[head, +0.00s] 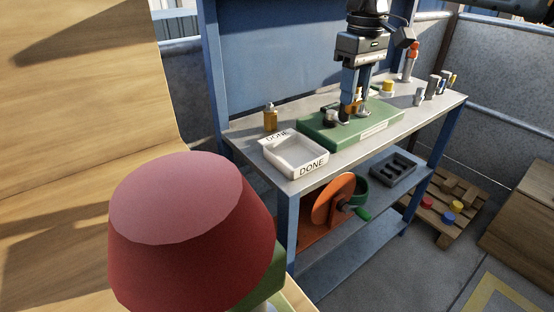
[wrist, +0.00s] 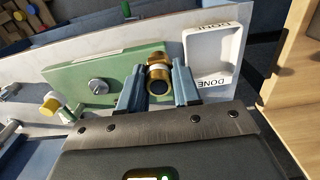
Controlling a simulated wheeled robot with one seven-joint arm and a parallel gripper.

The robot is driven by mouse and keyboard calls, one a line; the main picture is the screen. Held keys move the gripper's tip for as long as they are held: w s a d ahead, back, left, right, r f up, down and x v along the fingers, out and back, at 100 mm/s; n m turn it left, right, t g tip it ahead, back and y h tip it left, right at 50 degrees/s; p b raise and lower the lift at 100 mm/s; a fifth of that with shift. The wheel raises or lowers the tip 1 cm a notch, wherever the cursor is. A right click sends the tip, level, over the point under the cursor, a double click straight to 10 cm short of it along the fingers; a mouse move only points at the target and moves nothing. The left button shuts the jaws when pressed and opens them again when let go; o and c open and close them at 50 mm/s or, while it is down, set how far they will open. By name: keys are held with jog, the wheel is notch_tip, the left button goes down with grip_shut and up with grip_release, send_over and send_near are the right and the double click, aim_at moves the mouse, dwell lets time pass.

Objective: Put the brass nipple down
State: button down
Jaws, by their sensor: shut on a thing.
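My gripper (head: 356,102) hangs over the green fixture block (head: 318,133) on the bench. In the wrist view, its two blue-grey fingers are shut on the brass nipple (wrist: 158,80), a short round brass piece with a dark bore and a paler band. The nipple lies between the fingertips above the block's edge. I cannot tell whether it touches the block. The green block also shows in the wrist view (wrist: 70,72), with a silver round fitting (wrist: 98,87) on it. A white tray marked DONE (head: 310,170) stands left of the block in the head view and looks empty.
A red-topped fitting (head: 411,60), a yellow-capped part (head: 387,89) and several small cylinders stand toward the right bench end. The lower shelf holds an orange reel (head: 333,202) and dark tray (head: 393,168). A red rounded object (head: 185,230) fills the foreground.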

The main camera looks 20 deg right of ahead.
jog(key=a+f, duration=0.2)
jog(key=a, duration=0.1)
jog(key=w+a+f, duration=0.1)
jog(key=a+f, duration=0.1)
jog(key=a, duration=0.2)
jog(key=w+a+f, duration=0.1)
jog(key=a+f, duration=0.1)
jog(key=a, duration=0.2)
jog(key=shift+w+a+f+p, duration=0.1)
jog(key=shift+w+f+p, duration=0.05)
jog(key=shift+f+p, duration=0.2)
jog(key=shift+f, duration=1.95)
jog(key=shift+f, duration=0.15)
jog(key=c, duration=0.8)
grip_release()
notch_tip(320, 180, up, 12)
jog(key=shift+r, duration=0.15)
